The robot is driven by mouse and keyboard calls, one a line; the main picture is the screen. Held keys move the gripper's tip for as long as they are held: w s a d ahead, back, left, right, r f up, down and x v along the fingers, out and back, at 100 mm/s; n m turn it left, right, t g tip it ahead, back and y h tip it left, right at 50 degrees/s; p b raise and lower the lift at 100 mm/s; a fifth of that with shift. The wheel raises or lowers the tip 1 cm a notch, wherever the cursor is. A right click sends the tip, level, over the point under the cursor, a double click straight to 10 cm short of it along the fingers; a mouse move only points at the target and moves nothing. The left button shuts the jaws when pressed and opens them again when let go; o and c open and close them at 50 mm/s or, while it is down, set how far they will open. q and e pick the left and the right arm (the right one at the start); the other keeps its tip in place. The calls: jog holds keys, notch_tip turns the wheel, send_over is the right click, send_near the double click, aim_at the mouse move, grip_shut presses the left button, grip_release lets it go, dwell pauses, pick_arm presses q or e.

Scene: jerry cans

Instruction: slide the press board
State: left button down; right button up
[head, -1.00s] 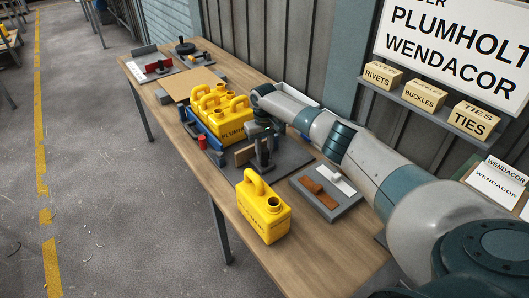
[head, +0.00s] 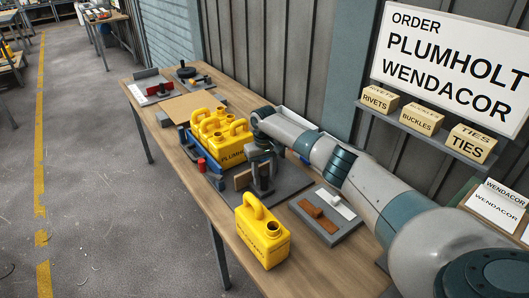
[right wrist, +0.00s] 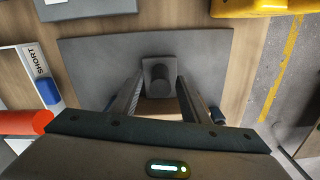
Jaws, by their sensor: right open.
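My right gripper (head: 262,180) is low over that plate, close beside the board. In the right wrist view my right gripper (right wrist: 159,104) is open, its fingers apart on either side of a wooden surface (right wrist: 160,111). A dark block with a round knob (right wrist: 158,78) stands just past the fingertips on the grey plate (right wrist: 85,60). I cannot tell whether the fingers touch the board. My left gripper is out of view.
A yellow jerry can (head: 263,240) stands alone near the front of the bench. Several more (head: 208,128) sit in a blue crate left of my gripper. A red cylinder (head: 202,164) is close by. A grey tray (head: 340,232) holds brown and white pieces.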

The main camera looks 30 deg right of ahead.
notch_tip(320, 180, up, 17)
jog(key=b, duration=0.4)
jog(key=shift+f, duration=0.15)
dwell(0.5)
